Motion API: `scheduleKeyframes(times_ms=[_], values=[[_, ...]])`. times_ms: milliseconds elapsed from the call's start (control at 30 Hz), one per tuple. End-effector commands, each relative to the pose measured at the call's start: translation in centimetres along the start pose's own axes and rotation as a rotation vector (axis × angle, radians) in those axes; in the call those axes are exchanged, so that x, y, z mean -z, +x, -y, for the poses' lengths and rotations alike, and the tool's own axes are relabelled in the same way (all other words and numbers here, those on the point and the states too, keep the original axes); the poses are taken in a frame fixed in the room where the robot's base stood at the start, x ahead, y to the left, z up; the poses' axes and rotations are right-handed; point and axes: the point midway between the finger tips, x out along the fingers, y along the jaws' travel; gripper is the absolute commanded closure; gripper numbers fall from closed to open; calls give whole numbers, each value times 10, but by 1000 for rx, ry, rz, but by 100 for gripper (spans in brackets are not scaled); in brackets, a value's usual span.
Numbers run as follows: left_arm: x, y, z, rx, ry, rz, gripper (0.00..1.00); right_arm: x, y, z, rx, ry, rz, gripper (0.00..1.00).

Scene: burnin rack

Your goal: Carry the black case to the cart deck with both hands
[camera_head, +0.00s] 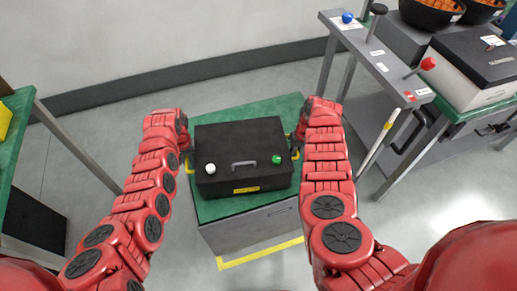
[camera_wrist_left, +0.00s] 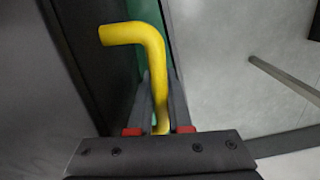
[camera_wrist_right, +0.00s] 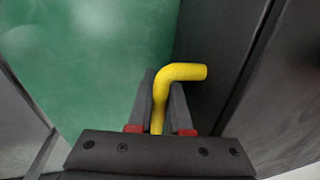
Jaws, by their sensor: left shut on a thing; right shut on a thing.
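The black case (camera_head: 243,172) has a grey top handle, a white knob, a green knob and a yellow label on its front. It sits on or just above the green top of the cart deck (camera_head: 218,209); I cannot tell whether it touches. My left gripper (camera_head: 187,157) is at the case's left side, shut on a yellow side handle (camera_wrist_left: 152,50). My right gripper (camera_head: 297,145) is at the right side, shut on the other yellow handle (camera_wrist_right: 182,72). In the head view the fingertips are partly hidden by the arms.
A green-topped table (camera_head: 16,140) stands at the left. A yellow floor line (camera_head: 260,254) runs before the cart.

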Motion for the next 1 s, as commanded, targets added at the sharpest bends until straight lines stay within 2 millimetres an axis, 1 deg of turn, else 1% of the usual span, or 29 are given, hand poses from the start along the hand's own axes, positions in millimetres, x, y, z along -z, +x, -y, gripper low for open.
scheduleKeyframes(times_ms=[33,67,100,167,200,267,533,633,867,1000], values=[[1,7,0,0,-1,-2,100,0,7,-2,0,0,-1,100],[1,9,0,1,-1,-2,100,0,9,-2,0,0,-1,100],[1,9,0,0,-1,-2,81,0,9,-2,0,0,-1,81],[0,6,0,0,-1,-2,70,0,6,-1,0,0,-1,70],[0,6,0,0,-1,-2,63,0,6,-1,0,0,0,63],[0,6,0,0,-1,-1,53,0,6,-1,0,0,-1,53],[0,6,-1,-1,1,0,53,1,6,0,2,-2,-1,53],[1,2,-1,-1,2,-1,53,1,6,1,3,-2,-1,53],[2,-23,-2,-3,0,-6,53,1,6,1,3,-3,-1,53],[2,-44,-2,-2,1,-5,53,1,6,1,3,-3,-1,53]])
